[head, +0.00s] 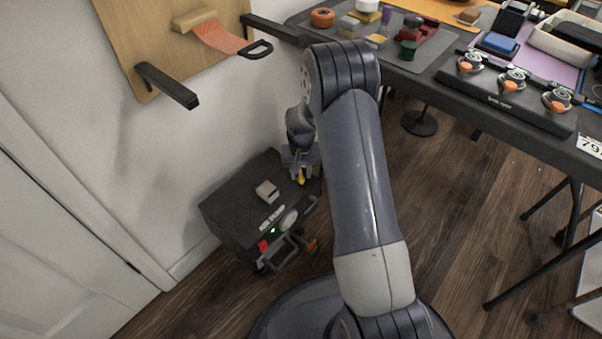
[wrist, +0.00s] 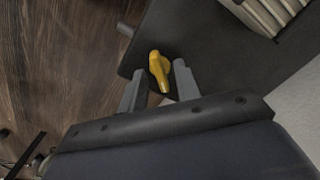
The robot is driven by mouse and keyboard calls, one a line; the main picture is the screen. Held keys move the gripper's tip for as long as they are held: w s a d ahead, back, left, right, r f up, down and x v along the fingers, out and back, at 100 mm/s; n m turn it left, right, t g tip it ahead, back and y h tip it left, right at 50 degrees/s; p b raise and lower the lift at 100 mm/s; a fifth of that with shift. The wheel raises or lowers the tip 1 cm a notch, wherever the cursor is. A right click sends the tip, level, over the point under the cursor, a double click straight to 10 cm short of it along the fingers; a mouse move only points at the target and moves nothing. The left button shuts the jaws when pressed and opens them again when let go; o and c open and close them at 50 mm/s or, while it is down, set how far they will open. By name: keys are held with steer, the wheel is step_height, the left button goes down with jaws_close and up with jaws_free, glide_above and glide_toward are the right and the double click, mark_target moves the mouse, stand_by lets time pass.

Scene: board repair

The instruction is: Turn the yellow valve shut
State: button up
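The yellow valve (wrist: 159,68) shows in the wrist view as a small lever-shaped handle on the dark box. In the head view the yellow valve (head: 301,177) is a small spot at the box's right end, below my gripper. My gripper (wrist: 158,82) is open, with one grey finger on each side of the valve handle. A gap shows on both sides, so it does not appear clamped. In the head view my gripper (head: 300,170) is partly hidden behind my arm. The dark box (head: 225,208) stands on the floor by the wall.
The box carries a pale block (head: 267,192), a red knob (head: 263,246) and a metal handle frame (head: 291,252). A wooden wall board (head: 150,50) with dark brackets hangs above. A cluttered workbench (head: 440,100) stands at the right. Wooden floor (head: 440,200) is open below it.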

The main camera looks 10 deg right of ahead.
steer(key=shift+c, duration=0.3)
jaws_close()
steer(key=shift+m, duration=0.3)
steer(key=m+p, duration=0.2)
steer(key=m, duration=0.2)
steer(key=shift+r, duration=0.1)
steer(key=shift+m+p, duration=0.55)
steer(key=shift+m, duration=1.85)
steer(key=shift+o, duration=0.3)
jaws_free()
